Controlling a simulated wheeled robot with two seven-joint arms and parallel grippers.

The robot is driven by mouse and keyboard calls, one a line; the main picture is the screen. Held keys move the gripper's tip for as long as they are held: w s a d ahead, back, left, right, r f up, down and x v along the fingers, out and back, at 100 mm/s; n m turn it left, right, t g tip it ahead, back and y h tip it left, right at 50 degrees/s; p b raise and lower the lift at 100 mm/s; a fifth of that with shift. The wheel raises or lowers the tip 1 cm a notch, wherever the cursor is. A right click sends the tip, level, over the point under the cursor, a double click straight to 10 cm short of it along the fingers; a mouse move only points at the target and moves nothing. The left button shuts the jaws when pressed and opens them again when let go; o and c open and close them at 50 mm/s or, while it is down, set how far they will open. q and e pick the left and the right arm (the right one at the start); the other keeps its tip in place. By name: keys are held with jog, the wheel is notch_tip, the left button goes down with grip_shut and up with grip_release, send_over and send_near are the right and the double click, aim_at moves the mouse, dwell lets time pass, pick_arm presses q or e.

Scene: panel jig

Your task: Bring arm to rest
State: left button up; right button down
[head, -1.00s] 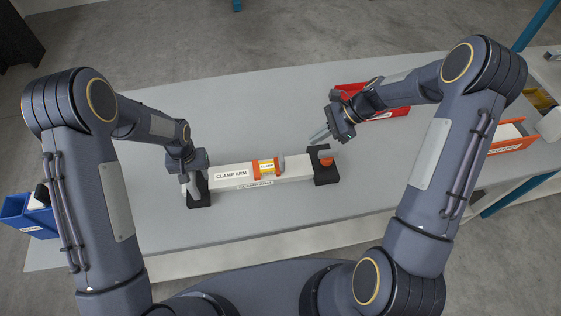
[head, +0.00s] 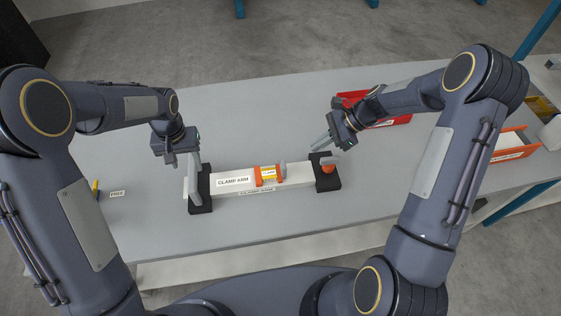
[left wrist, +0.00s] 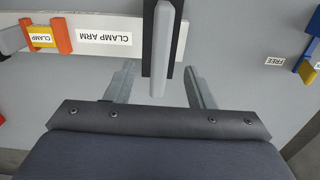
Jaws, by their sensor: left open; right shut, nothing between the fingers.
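The white bar labelled CLAMP ARM (head: 232,181) lies across the bench between two black blocks, with an orange-and-yellow clamp (head: 268,175) on it. A grey lever (head: 195,180) stands at the left black block (head: 201,206). My left gripper (head: 178,160) is open, just left of and behind the lever. In the left wrist view the lever (left wrist: 159,75) shows ahead, between the lines of the two spread fingers (left wrist: 160,88), and no finger visibly grips it. My right gripper (head: 323,142) is shut and empty, just behind the right black block (head: 327,184) with its red-orange knob (head: 327,167).
A red bin (head: 385,121) and an orange bin (head: 512,150) stand at the right. A FREE label (head: 117,194) and a small yellow piece (head: 96,187) lie at the left. The grey bench (head: 260,115) behind the bar is clear.

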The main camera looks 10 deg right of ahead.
pick_arm(q)
jog(key=shift+r, duration=0.2)
jog(key=shift+r, duration=0.1)
jog(key=s+a+r+n+t+h+b, duration=0.1)
jog(key=s+a+r+t+h+b, duration=0.3)
jog(key=s+r, duration=0.6)
pick_arm(e)
jog(key=s+r+n+t+h+p, duration=0.2)
jog(key=s+r+n, duration=0.5)
jog(key=s+r, duration=0.45)
pick_arm(q)
jog(key=s+r+n+t+b, duration=0.1)
jog(key=s+b, duration=0.1)
jog(key=s, duration=1.3)
jog(key=shift+s+a+t, duration=0.2)
jog(key=shift+s+t, duration=0.1)
jog(key=shift+s, duration=0.1)
pick_arm(e)
jog(key=s+r+n+t+h, duration=0.2)
jog(key=s+n, duration=0.7)
jog(key=s, duration=0.5)
jog(key=shift+s+a+r+n+t+h, duration=0.2)
jog(key=shift+a+n+t+h, duration=0.15)
jog(key=shift+t+h, duration=0.2)
